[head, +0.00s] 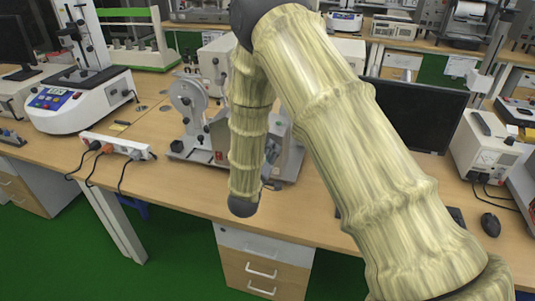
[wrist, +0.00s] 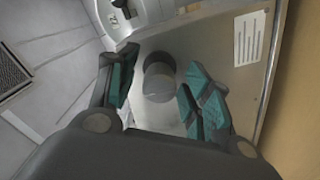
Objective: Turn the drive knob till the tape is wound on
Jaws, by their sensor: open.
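The winding machine (head: 182,147) stands on the wooden bench, a grey metal unit with a pale round reel (head: 188,96) at its upper left. My arm hides much of its middle. In the wrist view a short, dark grey round knob (wrist: 158,82) sticks out of the machine's metal face plate (wrist: 225,60). My gripper (wrist: 160,69) is open, its teal-padded fingers on either side of the knob, with visible gaps to both pads. In the head view my gripper (head: 270,170) shows only partly behind my arm. I cannot make out the tape clearly.
A white power strip (head: 116,146) with cables lies left of the machine, beyond it a white test instrument (head: 80,98). A dark monitor (head: 412,112) stands at the right, with a mouse (head: 490,224) near the front edge. Bench left of the machine is partly clear.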

